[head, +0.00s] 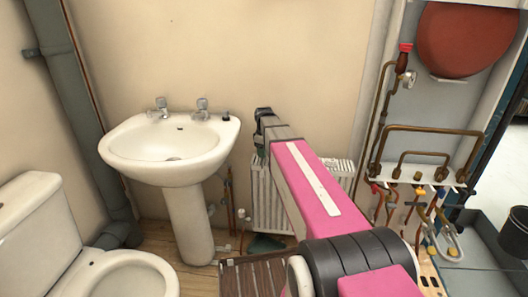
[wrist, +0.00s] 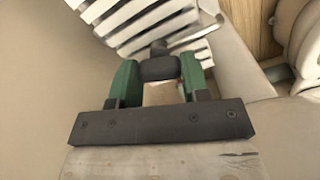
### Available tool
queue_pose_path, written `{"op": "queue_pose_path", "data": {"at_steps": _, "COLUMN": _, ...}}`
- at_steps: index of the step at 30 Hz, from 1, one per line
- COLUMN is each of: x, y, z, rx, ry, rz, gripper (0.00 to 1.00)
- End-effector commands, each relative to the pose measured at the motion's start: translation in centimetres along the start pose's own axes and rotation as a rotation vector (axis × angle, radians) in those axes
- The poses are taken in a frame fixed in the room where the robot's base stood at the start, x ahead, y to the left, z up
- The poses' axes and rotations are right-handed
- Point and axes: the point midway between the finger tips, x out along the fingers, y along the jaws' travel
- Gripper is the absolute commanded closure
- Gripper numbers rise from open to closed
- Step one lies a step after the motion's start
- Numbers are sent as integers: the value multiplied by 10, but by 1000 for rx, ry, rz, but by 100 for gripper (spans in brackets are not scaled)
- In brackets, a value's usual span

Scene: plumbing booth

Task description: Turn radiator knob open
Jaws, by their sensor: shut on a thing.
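The white finned radiator (head: 268,205) stands against the wall right of the basin, partly hidden behind my pink arm. It also shows at the top of the wrist view (wrist: 150,20), tilted. The dark radiator knob (wrist: 159,69) sits at the radiator's end, on a short stem. My gripper (wrist: 159,78) has its two green fingers on either side of the knob and is shut on it. In the head view my gripper (head: 261,150) is small and mostly hidden by the wrist, so the knob cannot be made out there.
A white pedestal basin (head: 125,153) stands left of the radiator, with a toilet (head: 40,225) further left. Copper pipework (head: 425,130) and a red vessel (head: 465,40) are on the right. A slatted wooden thing (head: 255,280) lies low in front of the radiator.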

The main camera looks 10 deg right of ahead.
Motion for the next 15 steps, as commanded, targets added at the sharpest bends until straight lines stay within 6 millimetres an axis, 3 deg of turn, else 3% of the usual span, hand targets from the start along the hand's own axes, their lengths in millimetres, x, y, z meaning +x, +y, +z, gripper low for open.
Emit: {"op": "queue_pose_path", "data": {"at_steps": 15, "x": -1, "y": 0, "z": 0, "rx": -217, "ry": 1, "rz": 1, "gripper": 81}}
